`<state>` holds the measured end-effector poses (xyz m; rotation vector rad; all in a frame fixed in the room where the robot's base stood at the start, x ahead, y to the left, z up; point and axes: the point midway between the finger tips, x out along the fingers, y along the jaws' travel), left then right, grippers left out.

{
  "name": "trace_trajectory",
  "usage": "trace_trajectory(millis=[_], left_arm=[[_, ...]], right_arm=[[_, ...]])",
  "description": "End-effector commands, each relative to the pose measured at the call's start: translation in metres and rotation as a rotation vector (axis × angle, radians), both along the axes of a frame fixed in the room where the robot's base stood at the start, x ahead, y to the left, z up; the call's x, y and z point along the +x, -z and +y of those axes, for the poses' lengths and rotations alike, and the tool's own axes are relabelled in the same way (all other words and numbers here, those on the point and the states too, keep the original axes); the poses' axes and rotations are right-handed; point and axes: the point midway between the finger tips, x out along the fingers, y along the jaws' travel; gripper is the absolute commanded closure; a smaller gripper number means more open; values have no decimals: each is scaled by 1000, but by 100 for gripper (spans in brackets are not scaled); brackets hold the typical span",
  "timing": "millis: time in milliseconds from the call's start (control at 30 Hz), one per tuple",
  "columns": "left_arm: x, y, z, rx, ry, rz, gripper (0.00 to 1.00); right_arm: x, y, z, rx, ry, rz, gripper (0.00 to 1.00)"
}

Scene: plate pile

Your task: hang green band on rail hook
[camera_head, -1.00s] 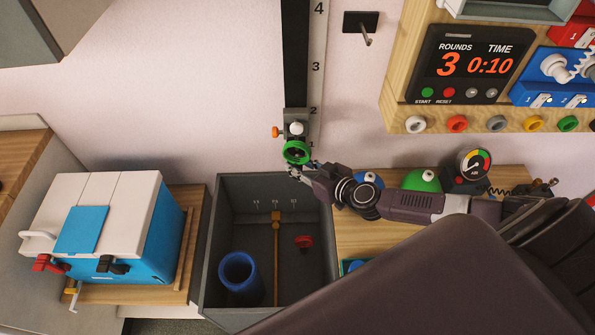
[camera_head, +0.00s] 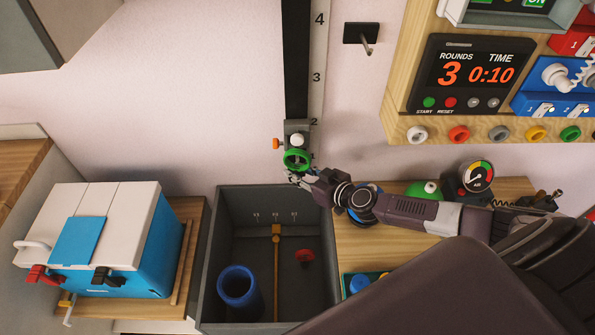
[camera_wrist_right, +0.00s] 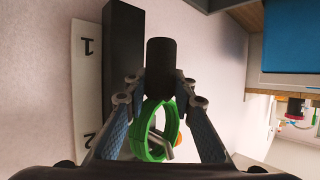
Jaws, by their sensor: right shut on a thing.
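The green band (camera_head: 297,160) is a round ring held at the tips of my right gripper (camera_head: 297,176), directly in front of the lower part of the grey carriage (camera_head: 298,128) on the black rail (camera_head: 297,60). In the right wrist view the band (camera_wrist_right: 142,132) stands on edge between the two fingers of my right gripper (camera_wrist_right: 158,125), which is shut on it. A silver metal piece (camera_wrist_right: 164,146) shows through the ring, probably the rail hook. I cannot tell whether the band is around it or only in front of it. My left gripper is not in view.
A dark bin (camera_head: 210,270) with a blue cup (camera_head: 240,288) stands below the rail. A separate wall hook on a black plate (camera_head: 361,33) is to the upper right. A timer board (camera_head: 400,125) is at right, and a cooler (camera_head: 140,250) at left.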

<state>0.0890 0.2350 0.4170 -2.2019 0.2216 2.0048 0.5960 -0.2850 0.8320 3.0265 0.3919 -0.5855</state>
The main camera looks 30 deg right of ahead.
Motion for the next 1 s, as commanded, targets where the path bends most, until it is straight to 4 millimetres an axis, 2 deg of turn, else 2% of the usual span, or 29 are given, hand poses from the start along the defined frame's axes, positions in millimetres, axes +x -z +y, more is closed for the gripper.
trace_trajectory(millis=[467, 500, 667, 1000], left_arm=[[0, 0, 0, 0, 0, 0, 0], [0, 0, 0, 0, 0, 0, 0], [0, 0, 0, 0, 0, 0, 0], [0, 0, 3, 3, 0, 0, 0]], right_arm=[[3, -3, -6, -1, 13, -5, 100], [3, -3, -6, -1, 13, -6, 74], [2, -2, -4, -1, 10, -4, 57], [-1, -1, -3, -1, 5, 0, 56]])
